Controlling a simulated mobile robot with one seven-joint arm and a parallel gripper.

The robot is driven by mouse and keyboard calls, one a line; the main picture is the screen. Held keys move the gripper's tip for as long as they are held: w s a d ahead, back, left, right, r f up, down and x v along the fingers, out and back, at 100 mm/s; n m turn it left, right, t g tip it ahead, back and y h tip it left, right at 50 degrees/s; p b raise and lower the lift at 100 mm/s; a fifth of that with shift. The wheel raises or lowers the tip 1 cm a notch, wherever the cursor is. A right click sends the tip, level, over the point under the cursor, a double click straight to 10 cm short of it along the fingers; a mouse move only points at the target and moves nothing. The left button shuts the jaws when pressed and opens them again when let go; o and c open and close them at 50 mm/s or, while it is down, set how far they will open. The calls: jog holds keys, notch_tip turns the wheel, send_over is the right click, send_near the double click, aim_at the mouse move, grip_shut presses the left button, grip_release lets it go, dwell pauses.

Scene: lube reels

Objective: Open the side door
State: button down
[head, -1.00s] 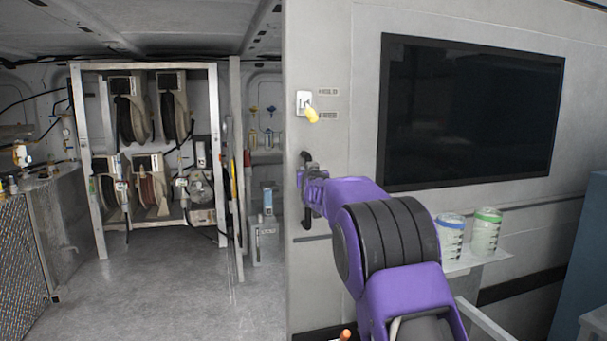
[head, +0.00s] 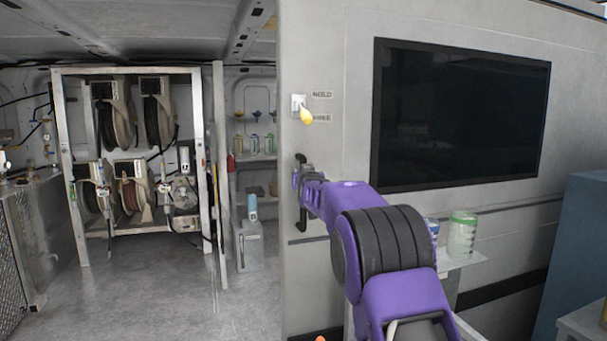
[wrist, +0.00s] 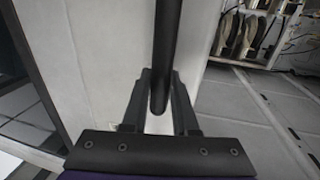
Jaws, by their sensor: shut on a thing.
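The side door (head: 325,60) is a light grey panel with a dark screen set in it. Its black vertical handle (head: 302,217) is near the door's left edge, below a yellow-tipped switch. My gripper (head: 304,186) is at the handle, at the end of my purple arm. In the wrist view the black bar of the handle (wrist: 168,40) runs between the two fingers of my gripper (wrist: 158,100), which are shut on it. The door's edge (wrist: 205,45) shows just right of the bar. My gripper hides the middle of the handle in the head view.
Left of the door is an open room with a metal rack of hose reels (head: 135,150) and clear grey floor (head: 150,290). A small shelf with canisters (head: 461,235) juts from the door. A blue cabinet (head: 580,250) stands at the right.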

jog(key=shift+d+r, duration=0.15)
jog(key=shift+d, duration=0.1)
jog(key=c, duration=0.7)
grip_release()
jog(key=shift+w+d, duration=0.1)
jog(key=s, duration=1.1)
jog(key=s+b, duration=0.1)
jog(key=s, duration=0.5)
jog(key=shift+s+d, duration=0.25)
